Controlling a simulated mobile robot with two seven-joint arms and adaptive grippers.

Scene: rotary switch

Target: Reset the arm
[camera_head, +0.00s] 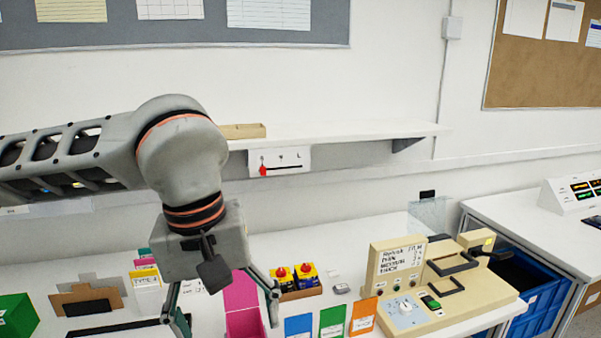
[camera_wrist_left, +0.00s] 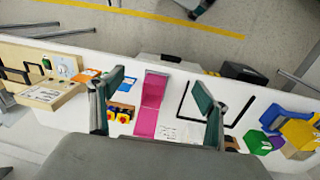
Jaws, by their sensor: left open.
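My left arm comes in from the left, and its gripper (camera_head: 222,308) hangs pointing down over the workbench. The gripper is open and empty, with its two fingers spread wide. The wrist view also shows the open fingers (camera_wrist_left: 157,88), with a pink tray (camera_wrist_left: 151,105) beneath the gap between them. The knob plate also shows in the wrist view (camera_wrist_left: 66,67) at the left. My right gripper is out of view.
A wall shelf (camera_head: 340,133) with a red-pointer scale (camera_head: 282,161) under it lies behind the gripper. Red-and-yellow buttons (camera_head: 306,275) sit in a box right of the fingers. A blue crate (camera_head: 530,275) is further right.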

